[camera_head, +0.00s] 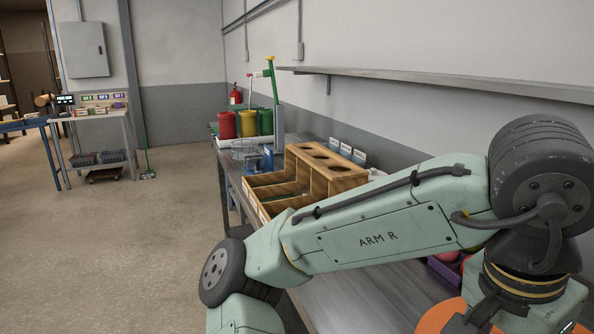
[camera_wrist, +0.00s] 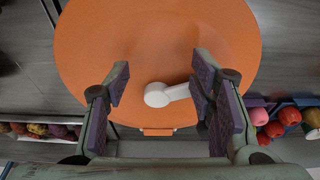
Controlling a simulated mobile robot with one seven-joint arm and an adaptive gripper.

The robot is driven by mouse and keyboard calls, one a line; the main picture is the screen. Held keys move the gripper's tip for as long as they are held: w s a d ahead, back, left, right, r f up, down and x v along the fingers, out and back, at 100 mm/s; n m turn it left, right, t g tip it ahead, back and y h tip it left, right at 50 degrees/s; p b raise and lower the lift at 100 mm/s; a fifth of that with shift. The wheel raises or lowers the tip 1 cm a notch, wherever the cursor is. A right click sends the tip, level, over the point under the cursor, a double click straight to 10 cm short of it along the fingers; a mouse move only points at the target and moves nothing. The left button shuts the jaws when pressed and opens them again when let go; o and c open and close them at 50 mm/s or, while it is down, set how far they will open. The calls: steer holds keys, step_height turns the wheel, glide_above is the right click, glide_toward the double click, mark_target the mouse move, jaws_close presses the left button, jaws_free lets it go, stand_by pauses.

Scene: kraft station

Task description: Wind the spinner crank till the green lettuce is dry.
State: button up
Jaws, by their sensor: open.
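The spinner shows from above in the wrist view as a large round orange lid (camera_wrist: 150,45). Its white crank (camera_wrist: 180,92) lies across the near part of the lid, with a round knob (camera_wrist: 157,95) at its left end. My gripper (camera_wrist: 161,84) is open over the lid, one purple-padded finger on each side of the knob. The right finger appears close to the crank's right end; I cannot tell whether it touches. In the head view, part of the orange lid (camera_head: 437,315) shows under my wrist. The green lettuce is hidden beneath the lid.
In the wrist view, red and pink round items (camera_wrist: 290,116) lie right of the spinner, and more produce (camera_wrist: 35,129) lies left. The head view shows a wooden compartment box (camera_head: 330,172) and coloured bins (camera_head: 248,124) farther along the bench. A wall shelf (camera_head: 420,80) runs above.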

steer(key=d+v, duration=0.1)
steer(key=v, duration=0.5)
steer(key=shift+w+d+r, duration=0.15)
steer(key=shift+w+r, duration=0.05)
steer(key=shift+r, duration=0.4)
